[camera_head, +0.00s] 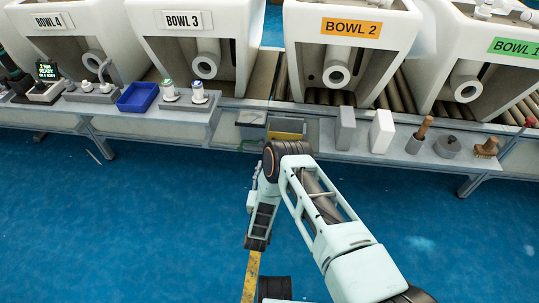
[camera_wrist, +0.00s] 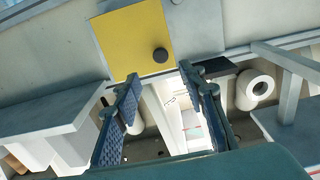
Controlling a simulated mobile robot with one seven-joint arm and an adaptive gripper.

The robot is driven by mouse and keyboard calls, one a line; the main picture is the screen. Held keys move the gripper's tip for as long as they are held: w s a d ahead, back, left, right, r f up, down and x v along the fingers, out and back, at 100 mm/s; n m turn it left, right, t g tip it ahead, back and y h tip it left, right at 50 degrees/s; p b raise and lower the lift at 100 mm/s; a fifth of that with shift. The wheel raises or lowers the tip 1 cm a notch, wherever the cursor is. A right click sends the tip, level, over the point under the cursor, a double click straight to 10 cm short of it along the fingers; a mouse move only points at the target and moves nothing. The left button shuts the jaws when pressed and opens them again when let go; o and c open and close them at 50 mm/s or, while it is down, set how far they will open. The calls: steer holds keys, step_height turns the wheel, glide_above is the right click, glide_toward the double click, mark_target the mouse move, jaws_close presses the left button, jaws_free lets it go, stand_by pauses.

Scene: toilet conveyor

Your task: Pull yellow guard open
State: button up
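The yellow guard (camera_head: 286,127) is a flat yellow panel at the bench front, below Bowl 2, partly hidden by my arm. In the wrist view the yellow guard (camera_wrist: 125,40) fills the upper middle, with a round dark knob (camera_wrist: 160,55) near its lower right corner. My gripper (camera_wrist: 160,85) has its two blue ribbed fingers apart, with nothing seen between them. The fingertips show just below the guard and knob in the picture; I cannot tell whether they touch. My gripper is not clearly visible in the head view.
Bowl 2 (camera_head: 350,45) stands on the roller conveyor behind the bench. Right of the guard stand a grey block (camera_head: 345,130), a white block (camera_head: 382,131) and a cup with a wooden handle (camera_head: 417,140). A blue tray (camera_head: 138,97) sits left. The blue floor (camera_head: 120,230) in front is mostly clear.

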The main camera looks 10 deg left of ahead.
steer(key=w+b, duration=0.3)
steer(key=w, duration=0.7)
steer(key=shift+w+d, duration=0.15)
steer(key=shift+w, duration=0.15)
steer(key=shift+r, duration=0.1)
jaws_close()
